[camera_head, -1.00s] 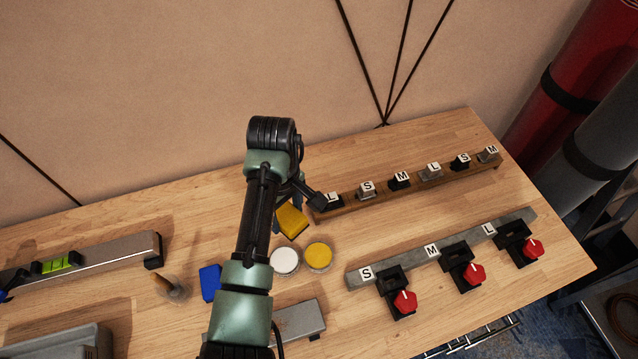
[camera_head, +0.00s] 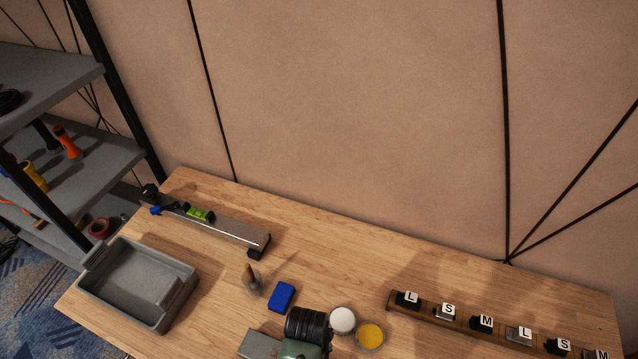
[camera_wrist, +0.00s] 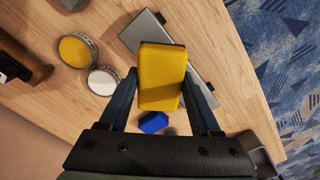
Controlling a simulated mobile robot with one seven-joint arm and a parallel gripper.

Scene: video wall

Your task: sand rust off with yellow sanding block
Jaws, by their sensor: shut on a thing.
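The yellow sanding block (camera_wrist: 162,76) is between the fingers of my gripper (camera_wrist: 162,80) in the wrist view. My gripper is shut on it. A flat grey metal piece (camera_wrist: 203,84) lies on the bench beyond the block; the block covers part of it. I cannot tell whether they touch. The grey piece also shows at the lower edge of the head view (camera_head: 259,345), beside my arm. My arm hides the block and my fingers in the head view. No rust can be made out.
A blue block (camera_head: 281,296), a brush (camera_head: 251,279), and round tins of white (camera_head: 342,320) and yellow (camera_head: 370,336) stand near my arm. A grey tray (camera_head: 140,284) and a level (camera_head: 215,224) are at left. A lettered rail (camera_head: 462,318) is at right.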

